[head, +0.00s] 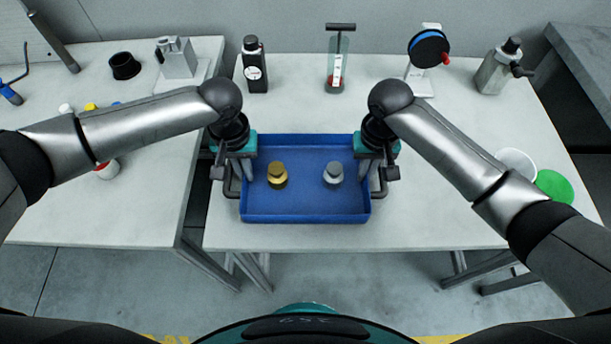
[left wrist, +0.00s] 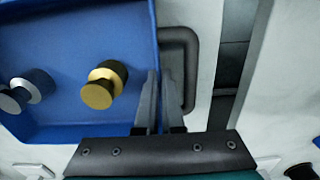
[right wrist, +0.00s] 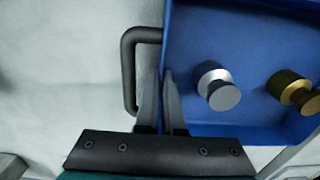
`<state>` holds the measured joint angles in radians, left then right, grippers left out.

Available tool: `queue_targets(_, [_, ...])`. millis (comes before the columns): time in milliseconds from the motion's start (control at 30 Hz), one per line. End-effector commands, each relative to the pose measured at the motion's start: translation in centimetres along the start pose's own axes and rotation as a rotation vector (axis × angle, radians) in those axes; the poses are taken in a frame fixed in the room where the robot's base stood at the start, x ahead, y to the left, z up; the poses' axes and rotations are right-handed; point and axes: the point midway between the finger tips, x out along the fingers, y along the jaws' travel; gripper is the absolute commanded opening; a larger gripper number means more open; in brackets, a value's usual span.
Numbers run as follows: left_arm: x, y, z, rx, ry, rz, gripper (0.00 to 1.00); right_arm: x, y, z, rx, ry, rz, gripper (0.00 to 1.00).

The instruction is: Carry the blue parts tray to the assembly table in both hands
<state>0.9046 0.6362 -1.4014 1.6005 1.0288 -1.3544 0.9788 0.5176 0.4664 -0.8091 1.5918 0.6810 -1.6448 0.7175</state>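The blue parts tray (head: 305,214) sits level on the middle table, close to its front edge; I cannot tell whether it touches the tabletop. It holds a brass knob-shaped part (head: 277,176) and a silver one (head: 333,174), both upright. A dark handle shows on its left side (left wrist: 190,60) and on its right side (right wrist: 128,70). My left gripper (left wrist: 159,85) has its fingers close together astride the tray's left wall, inside the handle. My right gripper (right wrist: 162,85) is likewise closed astride the right wall. Which table is the assembly table is not marked.
The middle table (head: 440,230) has a black bottle (head: 256,65), a clear dispenser (head: 338,65), a tape stand (head: 425,55) and a grey bottle (head: 497,68) behind the tray. A green disc (head: 554,186) lies right. The left table (head: 130,215) is clear in front, across a narrow gap.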

Motion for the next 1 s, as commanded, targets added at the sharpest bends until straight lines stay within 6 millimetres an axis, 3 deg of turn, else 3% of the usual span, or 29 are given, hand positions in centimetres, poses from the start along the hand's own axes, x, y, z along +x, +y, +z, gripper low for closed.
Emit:
queue_targets(367, [-1.1,0.0,-0.1,-0.002,0.002,0.000,0.00,-1.1,0.0,-0.1,0.001,0.002,0.001,0.00])
queue_targets(1000, [-5.0,-0.1,-0.1,-0.001,0.002,-0.001,0.00,-5.0,0.1,-0.1,0.001,0.002,0.001,0.00])
